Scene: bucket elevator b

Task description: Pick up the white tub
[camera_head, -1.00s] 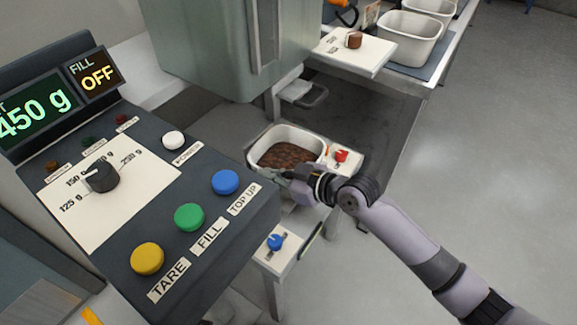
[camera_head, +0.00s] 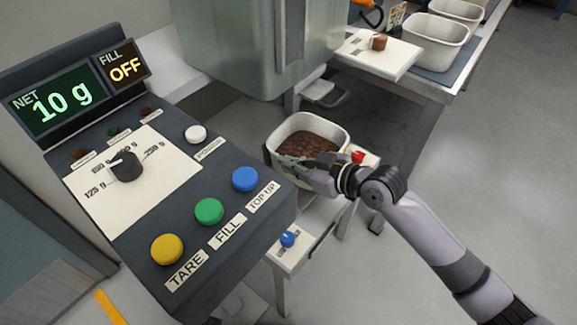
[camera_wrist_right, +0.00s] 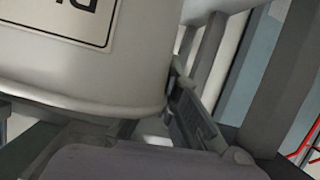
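The white tub (camera_head: 345,131), filled with brown pieces (camera_head: 308,143), is under the big steel housing in the head view. My right gripper (camera_head: 296,163) is at its near wall, with one finger over the rim. In the right wrist view the tub's white wall (camera_wrist_right: 95,75), with part of a black-framed label, fills the upper left. A dark finger (camera_wrist_right: 190,115) of my right gripper lies against this wall. The gripper appears shut on the wall; the other finger is largely hidden. The tub seems slightly raised. My left gripper is not in view.
The control panel (camera_head: 140,235) stands at left, its display (camera_head: 60,105) reading NET 10 g. The steel housing (camera_head: 250,50) hangs close behind the tub. A red knob (camera_head: 357,157) is just right of it. Other white tubs (camera_head: 437,45) stand on the bench at the upper right.

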